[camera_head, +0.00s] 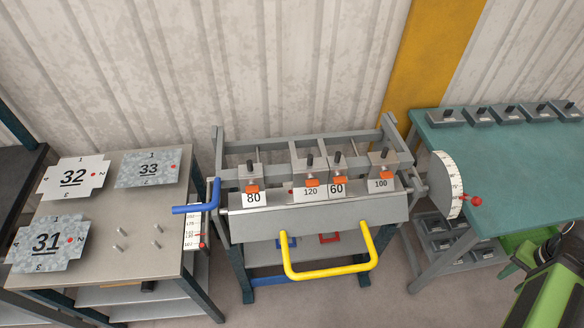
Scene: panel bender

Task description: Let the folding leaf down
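The panel bender (225,150) stands in the middle of the view. Its folding leaf (320,216) is the long grey plate along the front edge, with its broad face toward me. A yellow U-shaped handle (330,274) sticks out from the leaf, forward and downward in the picture. I cannot tell the leaf's exact angle. Clamp blocks marked 80 (253,197), 120 (310,190), 60 (337,187) and 100 (381,183) stand in a row behind it. A blue lever (196,209) is at the left end. My gripper is not in view.
A left table (120,215) holds panels marked 32 (73,178), 33 (148,169) and 31 (46,243). A white dial (446,184) with a red knob is at the bender's right end. A teal bench (520,165) carries several blocks. Green and black parts of mine (550,292) show at lower right.

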